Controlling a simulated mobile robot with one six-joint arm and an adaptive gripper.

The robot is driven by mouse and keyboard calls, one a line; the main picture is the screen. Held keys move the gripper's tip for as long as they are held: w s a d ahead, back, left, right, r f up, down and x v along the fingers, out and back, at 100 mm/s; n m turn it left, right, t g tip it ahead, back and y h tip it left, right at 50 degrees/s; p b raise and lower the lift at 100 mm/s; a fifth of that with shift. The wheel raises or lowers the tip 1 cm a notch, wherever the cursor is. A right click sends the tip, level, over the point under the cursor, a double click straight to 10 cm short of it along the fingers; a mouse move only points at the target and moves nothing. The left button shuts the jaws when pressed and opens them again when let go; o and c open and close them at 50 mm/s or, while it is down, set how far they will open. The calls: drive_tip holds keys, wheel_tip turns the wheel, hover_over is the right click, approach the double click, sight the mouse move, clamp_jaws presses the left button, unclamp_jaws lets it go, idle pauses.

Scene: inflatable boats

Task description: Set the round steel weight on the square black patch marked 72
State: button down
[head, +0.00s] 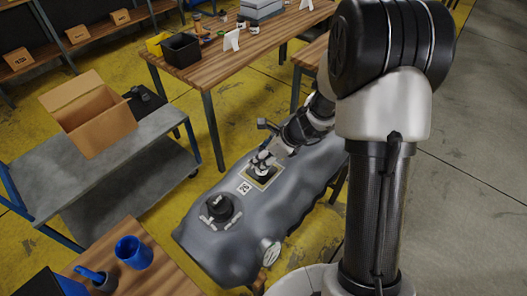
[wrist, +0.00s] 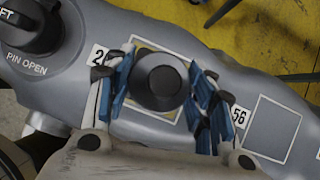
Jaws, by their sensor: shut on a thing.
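My gripper (wrist: 160,92) is over the grey inflatable tube, its blue-padded fingers on both sides of a round dark-grey weight (wrist: 159,82) and shut on it. It also shows in the head view (head: 263,162). The weight is above or on a light-bordered square patch (wrist: 135,42); I cannot tell whether it touches. A partly covered label (wrist: 97,56) starting with 2 is left of this square. A label 56 (wrist: 239,116) is to its right, beside an empty white-outlined grey square (wrist: 272,128). I see no label that clearly reads 72.
A black valve knob (wrist: 30,22) marked PIN OPEN stands left on the grey tube (head: 215,245); it also shows in the head view (head: 218,207). A gauge (head: 270,251) is at the tube's near side. A cart with an open cardboard box (head: 95,115) and wooden tables stand around.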

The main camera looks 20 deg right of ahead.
drive_tip(key=shift+f+b, duration=1.05)
drive_tip(key=shift+f, duration=1)
drive_tip(key=shift+f, duration=0.15)
drive_tip(key=c, duration=0.7)
unclamp_jaws()
